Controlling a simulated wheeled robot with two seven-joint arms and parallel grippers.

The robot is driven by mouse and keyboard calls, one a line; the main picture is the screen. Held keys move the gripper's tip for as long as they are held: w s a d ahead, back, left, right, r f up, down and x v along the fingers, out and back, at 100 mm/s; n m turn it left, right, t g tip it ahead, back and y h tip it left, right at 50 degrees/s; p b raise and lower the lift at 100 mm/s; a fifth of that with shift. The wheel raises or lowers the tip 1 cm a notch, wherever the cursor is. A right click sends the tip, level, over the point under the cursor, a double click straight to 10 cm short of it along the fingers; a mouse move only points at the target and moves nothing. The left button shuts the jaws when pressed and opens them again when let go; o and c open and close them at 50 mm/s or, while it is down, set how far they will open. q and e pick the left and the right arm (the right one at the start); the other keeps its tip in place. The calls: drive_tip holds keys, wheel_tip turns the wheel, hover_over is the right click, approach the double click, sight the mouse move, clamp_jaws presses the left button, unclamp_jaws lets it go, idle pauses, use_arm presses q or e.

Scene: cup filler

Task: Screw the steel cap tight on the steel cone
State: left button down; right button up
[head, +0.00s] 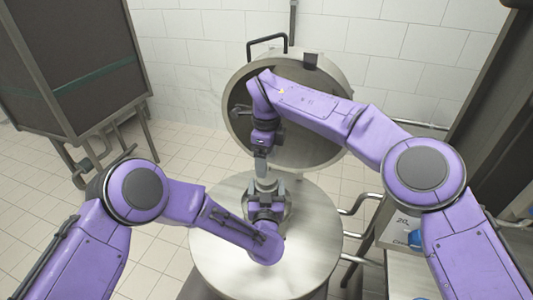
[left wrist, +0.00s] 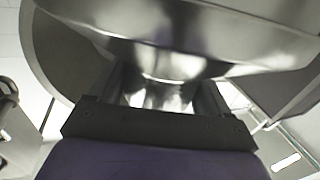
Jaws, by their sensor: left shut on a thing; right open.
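The steel cone (head: 267,184) stands above the round steel top, partly hidden by my grippers. My left gripper (head: 266,201) reaches it from the near side, low down. In the left wrist view my left gripper (left wrist: 160,92) is shut on a shiny narrow part of the steel cone (left wrist: 170,58), with a wide flared body above it. My right gripper (head: 262,164) points down from above, directly over the cone, and is open. I cannot make out the steel cap apart from the cone; it may be hidden at the right gripper.
The round steel top (head: 215,248) lies under both grippers. A large round open lid (head: 318,147) with a black handle stands upright behind. A dark cabinet (head: 75,60) is at the left. Pipe handles (head: 358,205) and a bench (head: 405,265) are at the right.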

wheel_tip(320, 180, down, 6)
drive_tip(key=shift+f, duration=0.25)
drive_tip(key=shift+c, duration=0.3)
drive_tip(key=c, duration=1)
drive_tip(key=m, duration=0.3)
drive_tip(key=o, duration=1.2)
drive_tip(key=shift+c, duration=0.2)
